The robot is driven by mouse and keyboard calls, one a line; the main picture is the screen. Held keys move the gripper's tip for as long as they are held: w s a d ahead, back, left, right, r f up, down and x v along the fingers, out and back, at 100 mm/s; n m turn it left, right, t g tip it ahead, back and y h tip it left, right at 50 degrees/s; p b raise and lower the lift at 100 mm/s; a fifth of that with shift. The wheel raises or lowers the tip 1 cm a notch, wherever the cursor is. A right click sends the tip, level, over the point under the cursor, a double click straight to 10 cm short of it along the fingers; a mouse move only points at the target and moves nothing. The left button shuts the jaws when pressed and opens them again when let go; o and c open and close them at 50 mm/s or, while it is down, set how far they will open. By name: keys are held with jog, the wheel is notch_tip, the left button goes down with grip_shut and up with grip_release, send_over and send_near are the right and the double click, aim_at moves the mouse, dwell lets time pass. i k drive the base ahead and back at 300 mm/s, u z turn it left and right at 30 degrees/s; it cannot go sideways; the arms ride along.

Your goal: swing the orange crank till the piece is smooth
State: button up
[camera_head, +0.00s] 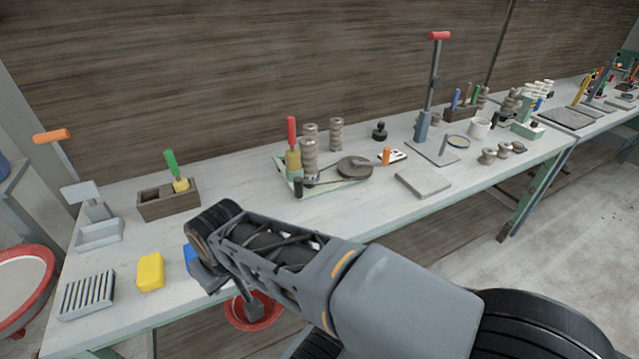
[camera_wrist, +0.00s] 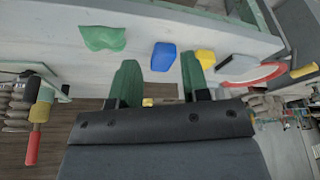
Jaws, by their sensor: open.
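A short upright orange handle (camera_head: 386,155) stands at the right edge of a round grey disc (camera_head: 355,167) on the middle bench, on or beside a pale green tray (camera_head: 287,178). I cannot tell from the pictures which one is the crank. My gripper (camera_wrist: 160,82) has two green fingers spread apart with nothing between them. It is away from both orange handles; in the head view its fingers are hidden.
Near the bench's front edge lie a yellow block (camera_head: 150,272), a blue block (camera_wrist: 163,56) and a slatted grey rack (camera_head: 87,294). A red-handled tool (camera_head: 292,132) and stacked grey pieces (camera_head: 309,158) stand left of the disc. A grey slab (camera_head: 423,181) lies to its right.

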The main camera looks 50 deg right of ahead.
aim_at(349, 166)
jog(key=z, duration=1.3)
